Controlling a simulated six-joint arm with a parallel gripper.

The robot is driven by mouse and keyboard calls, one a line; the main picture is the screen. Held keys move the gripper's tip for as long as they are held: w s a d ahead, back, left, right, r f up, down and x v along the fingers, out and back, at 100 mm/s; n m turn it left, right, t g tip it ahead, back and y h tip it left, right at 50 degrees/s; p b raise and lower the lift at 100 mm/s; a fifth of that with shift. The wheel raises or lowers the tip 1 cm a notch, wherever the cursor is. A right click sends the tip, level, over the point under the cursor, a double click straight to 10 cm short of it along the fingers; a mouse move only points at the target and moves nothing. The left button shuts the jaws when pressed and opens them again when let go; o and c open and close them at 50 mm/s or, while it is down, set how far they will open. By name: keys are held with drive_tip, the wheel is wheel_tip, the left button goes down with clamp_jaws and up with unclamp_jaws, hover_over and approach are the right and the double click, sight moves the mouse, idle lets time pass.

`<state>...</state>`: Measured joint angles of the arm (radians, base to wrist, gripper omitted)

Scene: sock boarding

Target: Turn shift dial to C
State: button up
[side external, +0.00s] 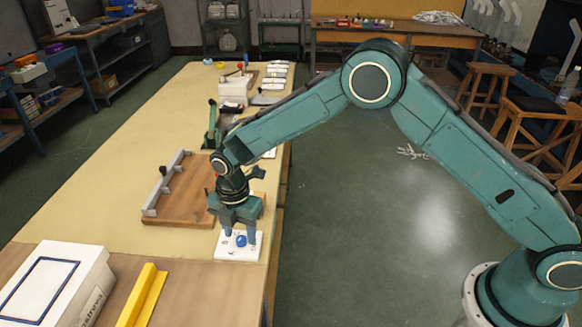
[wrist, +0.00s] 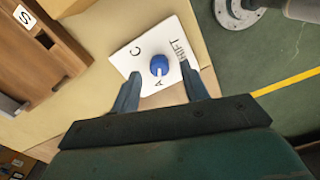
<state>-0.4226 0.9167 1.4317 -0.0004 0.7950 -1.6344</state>
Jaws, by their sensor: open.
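The shift dial (wrist: 159,62) is a round blue knob on a white plate (wrist: 122,59), which lies near the table's right edge. The plate has the letters C and A and the word SHIFT. A pale mark on the knob appears to point toward the A. In the side view the blue dial (side external: 241,240) shows between the fingers, on the white plate (side external: 238,255). My gripper (side external: 239,237) points down over the plate, open, one finger on each side of the dial. In the wrist view my gripper (wrist: 160,70) shows a gap between each finger and the knob.
A wooden board (side external: 182,205) with a grey rail lies just left of the plate. A white box (side external: 55,280) and a yellow angled bar (side external: 143,295) lie at the near end. A green lever device (side external: 212,125) stands farther back. The table's right edge is close.

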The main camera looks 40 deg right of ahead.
drive_tip(key=shift+f, duration=0.75)
clamp_jaws()
